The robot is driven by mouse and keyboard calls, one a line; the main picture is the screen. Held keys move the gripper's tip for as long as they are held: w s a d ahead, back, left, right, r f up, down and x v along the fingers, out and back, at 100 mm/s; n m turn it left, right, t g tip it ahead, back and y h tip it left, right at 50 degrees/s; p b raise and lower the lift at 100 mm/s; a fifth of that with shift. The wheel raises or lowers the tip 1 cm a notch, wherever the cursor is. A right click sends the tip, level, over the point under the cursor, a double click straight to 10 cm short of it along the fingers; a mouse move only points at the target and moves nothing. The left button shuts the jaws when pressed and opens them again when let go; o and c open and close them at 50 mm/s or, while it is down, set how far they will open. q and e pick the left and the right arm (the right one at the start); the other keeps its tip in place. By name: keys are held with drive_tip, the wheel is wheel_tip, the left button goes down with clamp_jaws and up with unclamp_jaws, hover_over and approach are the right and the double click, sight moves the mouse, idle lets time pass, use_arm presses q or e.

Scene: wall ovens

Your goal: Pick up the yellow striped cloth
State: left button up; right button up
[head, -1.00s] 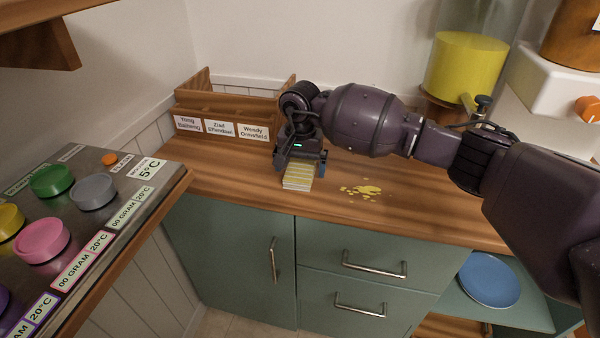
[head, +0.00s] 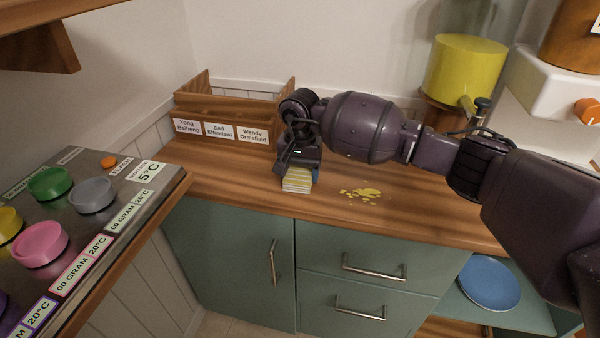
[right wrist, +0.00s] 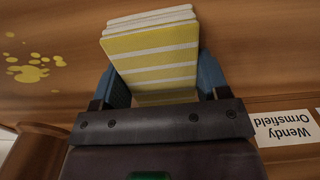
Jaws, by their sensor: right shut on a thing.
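The yellow striped cloth (head: 297,180) is a folded stack with yellow and white stripes on the wooden counter near its front edge. It also shows in the right wrist view (right wrist: 155,58). My right gripper (head: 298,172) is over the cloth from behind. In the right wrist view its blue fingers stand on either side of the cloth, shut on it. I cannot tell whether the cloth is clear of the counter. My left gripper is not in view.
A yellow spill (head: 362,193) lies on the counter right of the cloth. A wooden box with name labels (head: 219,131) stands behind left. A yellow-filled dispenser (head: 466,70) stands at the back right. A panel with colored knobs (head: 92,195) juts in at left. A blue plate (head: 489,283) sits below.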

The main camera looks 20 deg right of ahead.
sight(300, 170)
wheel_tip(300, 170, up, 20)
drive_tip(key=p, duration=0.1)
drive_tip(key=shift+f, duration=0.1)
idle(0.4)
